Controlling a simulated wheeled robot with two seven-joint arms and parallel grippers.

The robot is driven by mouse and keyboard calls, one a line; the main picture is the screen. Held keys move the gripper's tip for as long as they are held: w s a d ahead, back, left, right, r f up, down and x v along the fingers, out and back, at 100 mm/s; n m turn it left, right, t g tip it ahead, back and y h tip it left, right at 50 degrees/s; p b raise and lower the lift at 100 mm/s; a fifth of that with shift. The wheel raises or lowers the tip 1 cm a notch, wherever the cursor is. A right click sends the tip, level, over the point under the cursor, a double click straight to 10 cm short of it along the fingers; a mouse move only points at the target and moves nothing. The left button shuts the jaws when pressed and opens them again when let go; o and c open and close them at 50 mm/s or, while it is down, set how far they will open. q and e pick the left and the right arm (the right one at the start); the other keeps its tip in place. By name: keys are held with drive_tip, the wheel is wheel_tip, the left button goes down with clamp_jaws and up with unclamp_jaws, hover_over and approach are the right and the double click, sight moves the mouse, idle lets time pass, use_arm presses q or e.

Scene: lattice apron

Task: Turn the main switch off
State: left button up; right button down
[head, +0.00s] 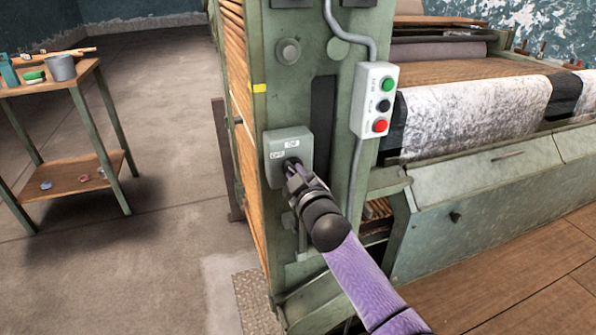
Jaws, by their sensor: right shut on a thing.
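The main switch (278,144) is a grey-green box with small white labels, mounted on the green machine post (270,85). My right gripper (292,166) is at the front of this box, shut on its dark switch handle. The gripper and wrist hide most of the handle, so its angle cannot be made out. My purple right arm reaches up from the bottom right. My left gripper is not in view.
A push-button box (376,100) with green, black and red buttons hangs right of the switch. A loom with pale cloth (475,115) fills the right. A wooden side table (75,82) with a grey cup (61,68) stands left. The floor between is clear.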

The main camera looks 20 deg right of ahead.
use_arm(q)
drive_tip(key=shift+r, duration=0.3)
use_arm(e)
drive_tip(key=n, duration=1)
drive_tip(key=shift+a+f, duration=0.15)
drive_tip(key=shift+f, duration=0.15)
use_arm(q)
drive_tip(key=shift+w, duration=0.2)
use_arm(e)
drive_tip(key=c, duration=0.6)
unclamp_jaws()
use_arm(q)
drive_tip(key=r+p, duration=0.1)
drive_tip(key=p, duration=0.1)
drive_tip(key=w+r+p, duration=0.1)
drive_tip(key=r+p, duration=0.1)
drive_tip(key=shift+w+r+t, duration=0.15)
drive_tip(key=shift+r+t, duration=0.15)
use_arm(e)
drive_tip(key=s, duration=1)
drive_tip(key=shift+d, duration=0.2)
